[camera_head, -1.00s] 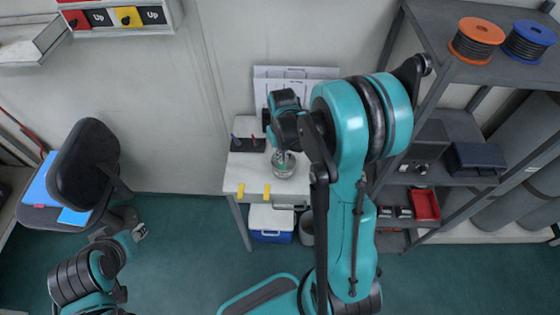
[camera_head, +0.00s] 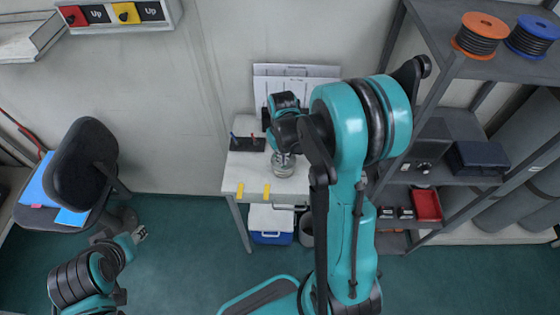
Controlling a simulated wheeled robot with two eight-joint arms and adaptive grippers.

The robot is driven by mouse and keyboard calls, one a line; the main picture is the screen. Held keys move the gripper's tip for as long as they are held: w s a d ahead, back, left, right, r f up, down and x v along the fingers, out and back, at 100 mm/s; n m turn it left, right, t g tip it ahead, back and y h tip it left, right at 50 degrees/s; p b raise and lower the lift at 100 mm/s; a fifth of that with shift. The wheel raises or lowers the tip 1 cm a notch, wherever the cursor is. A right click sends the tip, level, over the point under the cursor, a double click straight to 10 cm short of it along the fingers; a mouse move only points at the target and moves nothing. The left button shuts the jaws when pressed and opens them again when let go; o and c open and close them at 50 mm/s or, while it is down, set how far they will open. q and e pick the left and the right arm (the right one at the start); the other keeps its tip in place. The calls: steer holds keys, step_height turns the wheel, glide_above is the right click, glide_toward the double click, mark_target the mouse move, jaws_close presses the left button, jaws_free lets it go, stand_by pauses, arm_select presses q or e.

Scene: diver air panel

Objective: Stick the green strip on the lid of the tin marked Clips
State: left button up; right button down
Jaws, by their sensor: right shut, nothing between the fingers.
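A round silvery tin (camera_head: 284,170) stands on the small white table (camera_head: 236,174). My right gripper (camera_head: 284,158) points down right over its lid, shut with nothing held. The gripper covers much of the lid, and I cannot read any marking on the tin. I cannot make out the green strip clearly; the fingers may hide it. Whether the fingertips touch the lid is too small to tell. My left gripper (camera_head: 141,234) hangs over the floor at the lower left, away from the table, and its jaws are too small to judge.
Two yellow strips (camera_head: 266,189) sit at the table's front edge. A dark holder (camera_head: 248,145) with pens stands behind them. A blue and white cooler (camera_head: 270,225) is below. A black chair (camera_head: 84,170) is left; a grey shelf (camera_head: 455,70) with spools is right.

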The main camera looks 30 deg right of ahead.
stand_by(0.5)
steer(key=shift+r+p, duration=2.55)
steer(key=shift+r, duration=1)
